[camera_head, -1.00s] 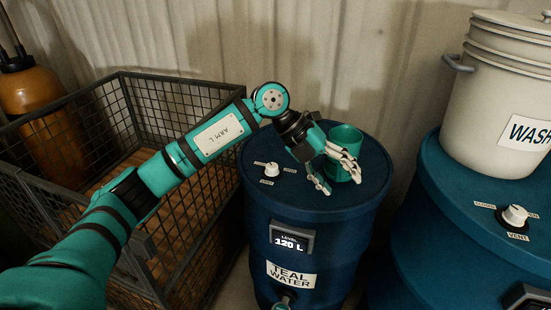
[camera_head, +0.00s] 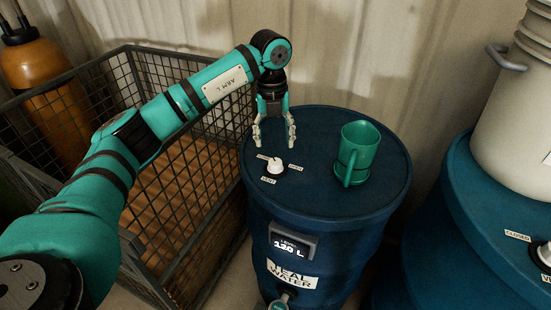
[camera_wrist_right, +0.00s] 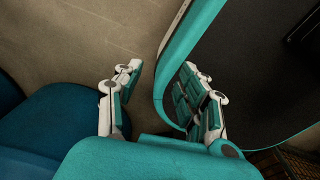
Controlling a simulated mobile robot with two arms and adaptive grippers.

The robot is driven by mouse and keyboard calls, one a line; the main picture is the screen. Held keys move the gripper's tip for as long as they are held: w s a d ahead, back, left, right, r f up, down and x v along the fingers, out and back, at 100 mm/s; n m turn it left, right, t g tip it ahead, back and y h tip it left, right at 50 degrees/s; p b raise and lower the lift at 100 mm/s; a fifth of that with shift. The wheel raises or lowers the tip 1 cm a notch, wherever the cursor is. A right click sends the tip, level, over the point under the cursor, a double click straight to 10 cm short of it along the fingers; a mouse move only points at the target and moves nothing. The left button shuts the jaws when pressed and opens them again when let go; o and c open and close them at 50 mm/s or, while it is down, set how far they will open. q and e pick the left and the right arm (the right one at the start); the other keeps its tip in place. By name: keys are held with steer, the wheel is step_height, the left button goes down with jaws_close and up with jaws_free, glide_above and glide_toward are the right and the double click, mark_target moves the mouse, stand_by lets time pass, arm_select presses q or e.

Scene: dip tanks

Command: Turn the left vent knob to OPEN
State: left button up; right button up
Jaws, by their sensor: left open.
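The left vent knob (camera_head: 274,167) is white on a dark round base, on the lid of the blue teal-water drum (camera_head: 330,228). Small labels surround it, too small to read surely; I cannot tell its setting. My left gripper (camera_head: 274,146) points down above and just behind the knob, fingers spread, empty and apart from it. My right gripper (camera_wrist_right: 163,68) shows only in the right wrist view, its fingers apart with no held object evident. It is far from the knob as far as I can see.
A green mug (camera_head: 359,150) stands upright on the same lid, right of the knob, handle toward me. A wire crate (camera_head: 150,200) stands left. Another blue drum (camera_head: 465,215) with a white bucket (camera_head: 515,130) stands right.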

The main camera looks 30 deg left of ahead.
mark_target(275, 161)
arm_select(q)
step_height(275, 161, down, 4)
steer(key=shift+s+d+r, duration=0.1)
steer(key=shift+r, duration=0.1)
step_height(275, 161, down, 4)
steer(key=shift+r+p, duration=0.2)
steer(key=shift+p, duration=0.1)
steer(key=shift+f, duration=0.4)
steer(key=c, duration=1.1)
arm_select(e)
steer(key=w, duration=0.1)
steer(key=w+r, duration=0.1)
steer(key=shift+w+a, duration=0.1)
steer(key=shift+w, duration=0.2)
